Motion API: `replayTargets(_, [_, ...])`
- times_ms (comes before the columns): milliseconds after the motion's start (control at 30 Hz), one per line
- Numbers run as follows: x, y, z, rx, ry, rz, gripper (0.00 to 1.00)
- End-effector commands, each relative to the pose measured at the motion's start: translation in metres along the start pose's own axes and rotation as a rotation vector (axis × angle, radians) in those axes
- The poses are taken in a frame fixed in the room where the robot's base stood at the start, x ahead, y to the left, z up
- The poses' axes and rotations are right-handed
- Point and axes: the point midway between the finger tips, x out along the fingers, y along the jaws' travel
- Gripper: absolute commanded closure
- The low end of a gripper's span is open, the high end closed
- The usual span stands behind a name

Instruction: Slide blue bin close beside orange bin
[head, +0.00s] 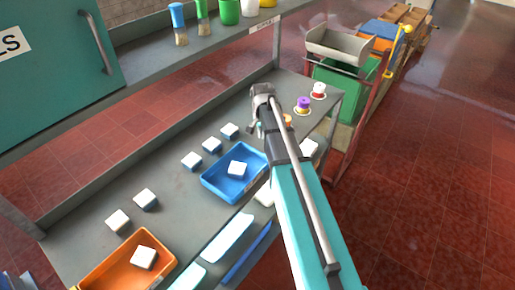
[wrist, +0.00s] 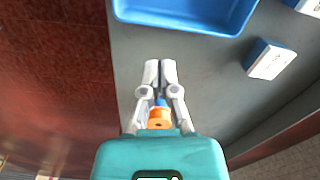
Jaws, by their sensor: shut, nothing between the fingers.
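The blue bin (head: 209,188) stands on the grey bench in the middle of the head view, with one white block (head: 238,168) in it. The orange bin (head: 95,278) is at the bottom left, also holding a white block (head: 143,257); a wide gap of bench lies between the bins. In the wrist view the blue bin (wrist: 185,18) is at the top edge, partly cut off. My gripper (wrist: 160,64) is shut and empty, its fingertips pointing toward the blue bin's side with bare bench between them. In the head view the arm partly hides the gripper.
Several white blocks lie behind the bins, such as one block (head: 145,198) between them; one blue-sided block (wrist: 270,60) is beside my gripper. Pale trays (head: 228,238) line the bench front. Colored spools (head: 303,105) stand at the far right end.

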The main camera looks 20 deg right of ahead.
Motion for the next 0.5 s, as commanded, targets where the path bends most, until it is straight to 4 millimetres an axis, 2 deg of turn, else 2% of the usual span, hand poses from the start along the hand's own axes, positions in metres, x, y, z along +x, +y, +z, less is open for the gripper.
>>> replayTargets(33, [-0.001, -0.008, -0.022, 0.054, 0.000, 0.000, 1.00])
replayTargets(200, [-0.001, -0.013, -0.050, 0.176, 0.000, 0.000, 1.00])
replayTargets(500, [-0.001, -0.013, -0.054, 0.204, 0.000, 0.000, 1.00])
